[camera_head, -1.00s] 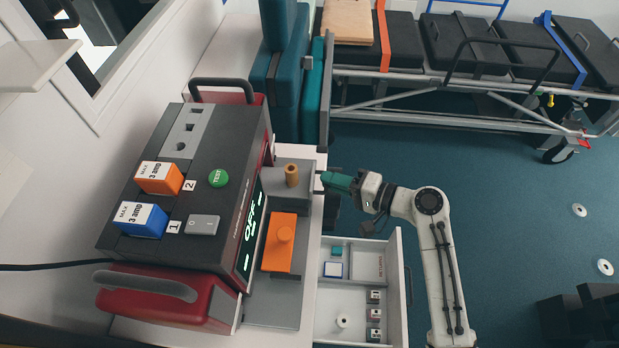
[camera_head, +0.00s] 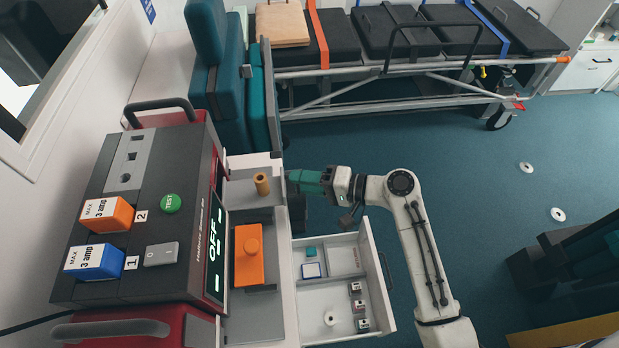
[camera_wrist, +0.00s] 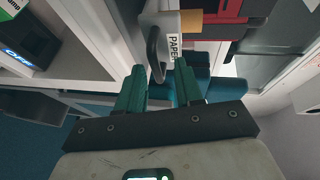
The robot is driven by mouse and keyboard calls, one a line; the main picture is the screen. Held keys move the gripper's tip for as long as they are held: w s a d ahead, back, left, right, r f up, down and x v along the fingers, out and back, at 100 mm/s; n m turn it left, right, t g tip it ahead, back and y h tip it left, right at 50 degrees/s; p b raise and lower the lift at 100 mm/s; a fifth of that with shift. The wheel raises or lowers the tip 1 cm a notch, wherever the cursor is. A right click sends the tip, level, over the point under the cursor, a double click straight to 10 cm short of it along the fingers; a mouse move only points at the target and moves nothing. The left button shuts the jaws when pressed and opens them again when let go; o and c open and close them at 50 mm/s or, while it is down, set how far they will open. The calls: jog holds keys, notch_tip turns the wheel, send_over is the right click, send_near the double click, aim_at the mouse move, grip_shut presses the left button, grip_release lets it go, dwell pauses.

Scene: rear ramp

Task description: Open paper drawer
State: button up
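The paper drawer (camera_wrist: 173,48) shows in the wrist view by its white PAPER label, with a dark curved handle (camera_wrist: 153,52) beside it. My gripper (camera_wrist: 159,68) has its two green fingers apart, with the lower end of the handle between the fingertips. I cannot tell whether either finger touches it. In the head view my gripper (camera_head: 290,182) is at the cabinet's front edge, below the counter with the tan cylinder (camera_head: 262,184). The paper drawer's front is hidden from above there. The drawer appears closed.
Another drawer (camera_head: 376,270) stands open in front of my arm, holding small boxes and a white roll. A black and red device (camera_head: 150,205) reading OFF stands on the counter at left. A stretcher (camera_head: 400,65) lies at the back.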

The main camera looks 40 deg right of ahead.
jog(key=b+v, duration=0.2)
jog(key=v, duration=0.9)
jog(key=shift+r, duration=0.2)
